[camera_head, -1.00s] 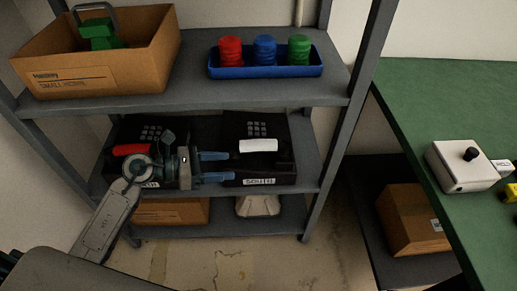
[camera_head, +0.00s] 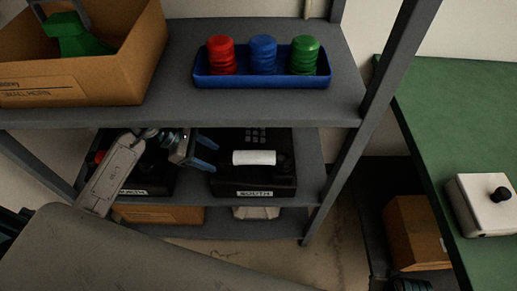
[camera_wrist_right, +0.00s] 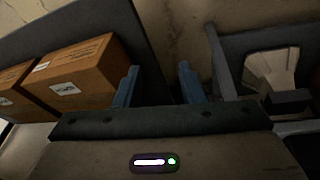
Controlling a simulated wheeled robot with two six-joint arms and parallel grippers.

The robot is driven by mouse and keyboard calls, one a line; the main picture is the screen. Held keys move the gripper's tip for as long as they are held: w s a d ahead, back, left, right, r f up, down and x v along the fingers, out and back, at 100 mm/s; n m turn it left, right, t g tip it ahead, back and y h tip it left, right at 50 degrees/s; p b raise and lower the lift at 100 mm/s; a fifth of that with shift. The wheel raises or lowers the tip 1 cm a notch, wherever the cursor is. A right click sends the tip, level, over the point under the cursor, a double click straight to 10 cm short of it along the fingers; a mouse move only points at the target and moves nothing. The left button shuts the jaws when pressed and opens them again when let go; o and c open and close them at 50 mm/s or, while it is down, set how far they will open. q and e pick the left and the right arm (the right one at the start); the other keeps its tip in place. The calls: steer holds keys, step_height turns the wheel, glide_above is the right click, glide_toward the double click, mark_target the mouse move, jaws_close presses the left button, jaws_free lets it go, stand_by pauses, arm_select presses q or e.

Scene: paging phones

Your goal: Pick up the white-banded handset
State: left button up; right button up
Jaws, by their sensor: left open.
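The white-banded handset (camera_head: 254,158) lies across a black desk phone (camera_head: 252,183) labelled SOUTH on the middle shelf. Its black right end shows; its left end is close to my left gripper's fingertips. My left gripper (camera_head: 208,152) is open, its blue fingers pointing right, just left of the white band. I cannot tell whether they touch the handset. In the right wrist view my right gripper (camera_wrist_right: 158,86) has its blue fingers apart with nothing between them; the handset does not show there.
A second phone with a red-banded handset (camera_head: 100,157) is partly hidden behind my left arm. The upper shelf (camera_head: 260,108) hangs over both phones. It bears a blue tray (camera_head: 262,82) and a cardboard box (camera_head: 135,75). A shelf post (camera_head: 345,160) stands right; a green table (camera_head: 435,110) lies beyond.

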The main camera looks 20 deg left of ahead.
mark_target(253, 155)
arm_select(q)
steer(key=shift+w+d, duration=0.15)
steer(key=shift+d, duration=0.1)
steer(key=d, duration=0.2)
steer(key=w+d+p, duration=0.1)
steer(key=d, duration=0.2)
steer(key=shift+w+d+r, duration=0.1)
steer(key=shift+w+r, duration=0.05)
steer(key=shift+w+d, duration=0.15)
steer(key=shift+d, duration=0.5)
steer(key=shift+w+d+p, duration=0.2)
steer(key=shift+d+p, duration=0.1)
steer(key=shift+d, duration=0.2)
steer(key=d, duration=0.1)
steer(key=w+d, duration=0.1)
steer(key=d, duration=0.1)
steer(key=shift+d+p, duration=0.15)
steer(key=shift+p, duration=0.2)
steer(key=shift+d, duration=0.35)
steer(key=shift+w+d+f, duration=0.1)
steer(key=shift+d+f, duration=0.05)
steer(key=shift+f, duration=0.4)
arm_select(e)
step_height(253, 155, down, 8)
steer(key=shift+s+d+f+g, duration=0.25)
steer(key=shift+s+d+g, duration=0.05)
steer(key=shift+d, duration=0.1)
arm_select(q)
steer(key=c, duration=1.2)
